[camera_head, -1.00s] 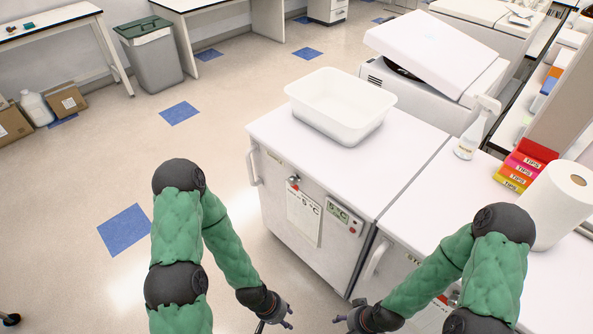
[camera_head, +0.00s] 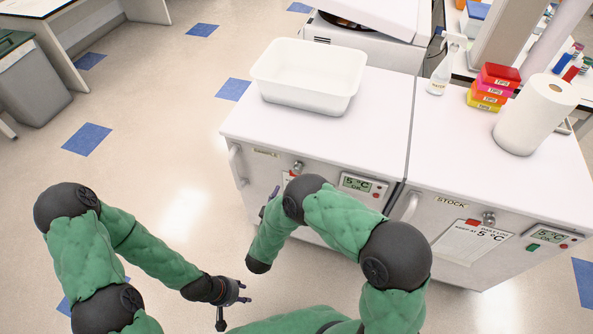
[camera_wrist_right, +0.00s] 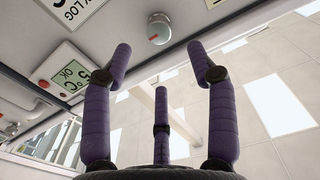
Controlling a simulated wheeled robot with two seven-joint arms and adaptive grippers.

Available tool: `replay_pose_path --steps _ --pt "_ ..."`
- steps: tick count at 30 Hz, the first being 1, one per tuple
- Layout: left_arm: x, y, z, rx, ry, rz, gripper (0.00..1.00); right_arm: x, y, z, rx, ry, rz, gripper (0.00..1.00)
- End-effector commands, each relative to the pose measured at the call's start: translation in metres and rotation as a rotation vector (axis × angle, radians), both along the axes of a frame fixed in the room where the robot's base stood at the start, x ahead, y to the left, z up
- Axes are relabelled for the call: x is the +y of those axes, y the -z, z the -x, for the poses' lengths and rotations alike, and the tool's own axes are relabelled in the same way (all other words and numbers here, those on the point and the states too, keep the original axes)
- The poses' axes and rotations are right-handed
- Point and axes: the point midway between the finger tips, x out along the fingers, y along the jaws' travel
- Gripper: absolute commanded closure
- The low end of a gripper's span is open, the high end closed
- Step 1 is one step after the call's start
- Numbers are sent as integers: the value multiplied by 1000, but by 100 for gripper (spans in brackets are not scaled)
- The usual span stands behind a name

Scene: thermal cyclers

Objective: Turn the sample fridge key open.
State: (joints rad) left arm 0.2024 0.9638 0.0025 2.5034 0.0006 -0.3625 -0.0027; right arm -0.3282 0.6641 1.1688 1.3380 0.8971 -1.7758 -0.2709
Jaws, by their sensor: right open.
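My left gripper (camera_head: 235,298) looks open and empty, low over the floor, away from the fridges.
A second fridge labelled STOCK (camera_head: 450,202) with its own knob (camera_head: 488,218) stands to the right. A door handle (camera_head: 235,165) sticks out at the left fridge's left edge. A white tub (camera_head: 308,78), spray bottle (camera_head: 445,65) and paper roll (camera_head: 535,115) stand on top.

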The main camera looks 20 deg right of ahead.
Motion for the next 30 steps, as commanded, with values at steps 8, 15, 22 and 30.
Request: replay_pose_path --steps 8,15,22,30 --pt "0 11 0 1 0 0 60 -20 0 -27 -8 10 2 42" --pt "0 23 0 0 0 0 60 -43 1 -62 -7 7 2 42" --pt "0 30 0 0 0 0 60 -57 0 -83 -6 6 3 42" --pt "0 30 0 0 0 0 60 -60 -1 -88 -5 2 3 42"
